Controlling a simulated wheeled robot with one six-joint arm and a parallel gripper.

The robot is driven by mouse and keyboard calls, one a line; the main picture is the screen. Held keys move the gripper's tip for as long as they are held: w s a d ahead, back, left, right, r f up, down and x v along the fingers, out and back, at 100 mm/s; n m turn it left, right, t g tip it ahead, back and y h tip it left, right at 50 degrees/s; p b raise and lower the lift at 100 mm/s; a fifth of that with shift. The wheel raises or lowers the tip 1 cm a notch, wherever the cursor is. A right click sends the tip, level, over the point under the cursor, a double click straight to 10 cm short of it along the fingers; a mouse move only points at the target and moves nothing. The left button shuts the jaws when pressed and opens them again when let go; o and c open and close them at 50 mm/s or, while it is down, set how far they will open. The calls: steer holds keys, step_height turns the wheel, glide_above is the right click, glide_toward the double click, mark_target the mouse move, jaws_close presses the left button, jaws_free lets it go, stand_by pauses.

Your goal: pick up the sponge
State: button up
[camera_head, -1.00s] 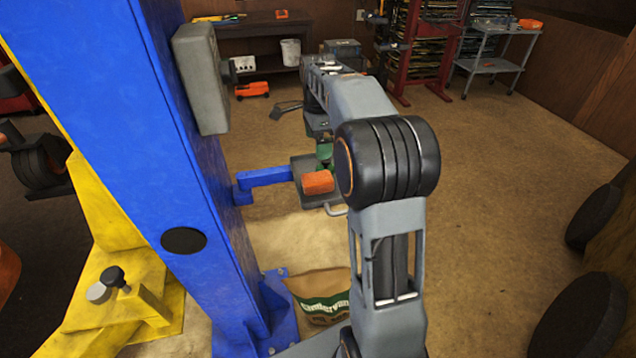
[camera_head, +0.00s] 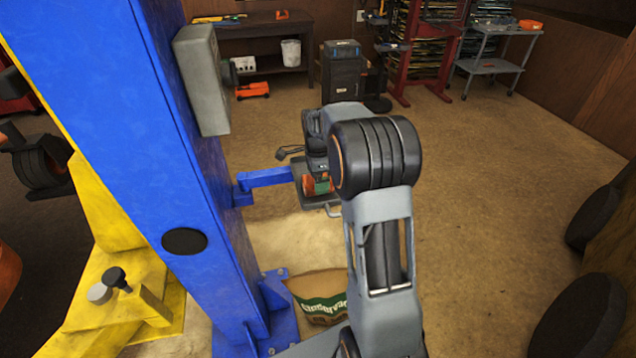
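An orange block, apparently the sponge (camera_head: 309,186), sits on the small dark tray (camera_head: 322,201) at the end of the blue bracket on the post. My gripper (camera_head: 318,174) is low over the tray, at or just above the block, and covers part of it. Whether it touches the block cannot be told. The fingertips are too small and too hidden by my wrist to show whether they are open or shut. A small green item (camera_head: 324,187) shows beside the orange.
The blue lift post (camera_head: 130,130) with a grey box (camera_head: 201,80) stands left of my arm. Dark round pads (camera_head: 583,318) are at the right. The floor at right centre is clear.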

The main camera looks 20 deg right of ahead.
steer(key=shift+f, duration=0.7)
steer(key=c, duration=1)
steer(key=shift+r, duration=0.1)
steer(key=shift+r, duration=0.5)
steer(key=s+a+r+b, duration=0.2)
steer(key=s+a+r, duration=0.5)
steer(key=a+r, duration=0.4)
steer(key=shift+s+a+r, duration=0.3)
steer(key=shift+a+r, duration=0.1)
steer(key=shift+r, duration=0.05)
